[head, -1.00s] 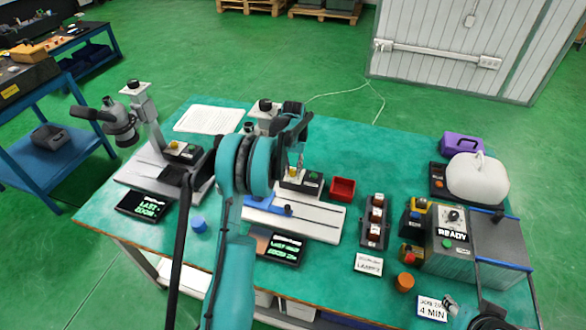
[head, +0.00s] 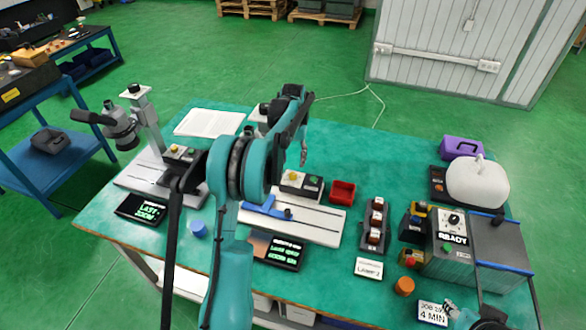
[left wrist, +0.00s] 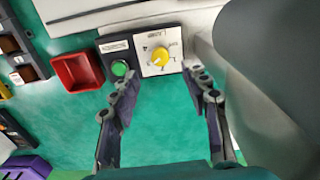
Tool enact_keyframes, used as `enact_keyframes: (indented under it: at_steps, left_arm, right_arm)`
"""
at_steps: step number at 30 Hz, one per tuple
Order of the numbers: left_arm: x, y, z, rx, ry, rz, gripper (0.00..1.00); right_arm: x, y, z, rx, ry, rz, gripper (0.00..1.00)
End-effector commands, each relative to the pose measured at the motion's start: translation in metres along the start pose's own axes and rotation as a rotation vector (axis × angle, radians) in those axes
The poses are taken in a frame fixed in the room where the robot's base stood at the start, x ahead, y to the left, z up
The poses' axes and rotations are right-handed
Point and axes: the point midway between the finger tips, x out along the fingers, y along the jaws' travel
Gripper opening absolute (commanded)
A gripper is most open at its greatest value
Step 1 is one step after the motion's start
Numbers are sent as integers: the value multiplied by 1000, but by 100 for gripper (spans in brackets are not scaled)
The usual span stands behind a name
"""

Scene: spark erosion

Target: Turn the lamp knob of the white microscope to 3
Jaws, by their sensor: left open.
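The white microscope (head: 264,112) stands mid-table, its column largely hidden behind my left arm. Its lamp box (head: 302,186) carries a yellow knob (head: 293,176) and a green button (head: 312,184). In the left wrist view the yellow knob (left wrist: 159,56) sits on a white dial plate beside the green button (left wrist: 119,68); the pointer's setting is too small to read surely. My left gripper (left wrist: 160,84) is open and empty, its fingers spread short of the knob and apart from it. In the head view it (head: 303,155) hangs behind the box. My right gripper (head: 452,311) is at the lower right edge.
A second microscope (head: 125,130) with a similar control box stands to the left. A red tray (head: 342,192) sits right of the lamp box, with a block of lamps (head: 375,226) beyond it. The READY machine (head: 453,240) is further right. Bare green tabletop lies behind the red tray.

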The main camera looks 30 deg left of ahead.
Motion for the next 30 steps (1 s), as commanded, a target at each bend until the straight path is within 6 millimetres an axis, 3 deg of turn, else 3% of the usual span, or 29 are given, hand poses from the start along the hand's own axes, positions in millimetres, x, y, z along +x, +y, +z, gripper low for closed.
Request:
enact_keyframes:
  at_steps: [3,9,30]
  left_arm:
    - [-24,0,0,0,0,0,46]
    - [-45,0,0,0,0,0,46]
    - [-55,5,5,7,11,0,46]
  right_arm:
    - [0,0,0,0,0,0,40]
    - [0,0,0,0,0,0,40]
    - [0,0,0,0,0,0,40]
